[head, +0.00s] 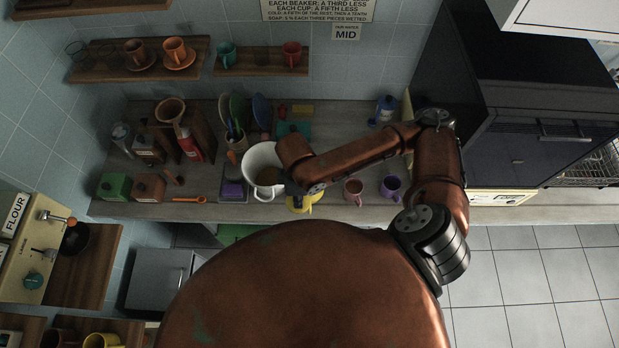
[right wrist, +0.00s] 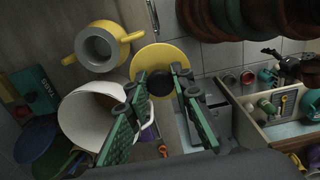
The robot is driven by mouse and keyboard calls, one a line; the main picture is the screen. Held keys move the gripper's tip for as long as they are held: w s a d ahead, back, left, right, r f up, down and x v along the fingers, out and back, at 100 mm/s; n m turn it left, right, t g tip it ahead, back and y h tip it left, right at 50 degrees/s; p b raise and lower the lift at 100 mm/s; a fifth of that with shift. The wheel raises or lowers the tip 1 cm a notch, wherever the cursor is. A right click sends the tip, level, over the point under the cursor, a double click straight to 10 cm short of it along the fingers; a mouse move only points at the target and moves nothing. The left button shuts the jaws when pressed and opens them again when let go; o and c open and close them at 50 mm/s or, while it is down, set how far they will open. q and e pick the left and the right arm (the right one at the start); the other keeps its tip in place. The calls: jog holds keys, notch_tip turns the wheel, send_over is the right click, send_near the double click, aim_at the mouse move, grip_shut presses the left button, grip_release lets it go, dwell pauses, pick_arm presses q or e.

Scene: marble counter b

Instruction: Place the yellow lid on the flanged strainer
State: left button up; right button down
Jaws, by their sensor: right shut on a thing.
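In the right wrist view, the yellow lid (right wrist: 180,56) is a flat disc with a dark round knob. My right gripper (right wrist: 161,82) is shut on that knob. The yellow flanged strainer (right wrist: 78,46) has a grey inside and two side handles; its opening is uncovered. The lid is apart from it in the picture, to its right. In the head view my right gripper (head: 293,188) is small and dark over the counter's front part. Yellow shows beneath it, but I cannot tell how much is lid and how much strainer. My left gripper is not in view.
A white bucket (head: 262,157) stands close left of my right gripper. A pink mug (head: 352,188) and a purple mug (head: 390,185) stand to the right. Counter (head: 335,211) is bare along the front edge.

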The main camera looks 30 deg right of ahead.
jog(key=shift+s+r, duration=0.15)
jog(key=shift+s, duration=0.1)
jog(key=shift+w+d, duration=0.15)
jog(key=w+d+f, duration=0.3)
jog(key=f, duration=0.1)
jog(key=w+d+f+p, duration=0.1)
jog(key=w+d+f, duration=0.2)
jog(key=f, duration=0.1)
jog(key=w+d+f+p, duration=0.1)
jog(key=w+d+f, duration=0.2)
jog(key=f, duration=0.1)
jog(key=shift+w+f, duration=0.25)
jog(key=shift+w, duration=0.15)
jog(key=shift+f, duration=0.35)
jog(key=shift+f, duration=0.1)
jog(key=c, duration=1.7)
grip_release()
jog(key=shift+d, duration=0.1)
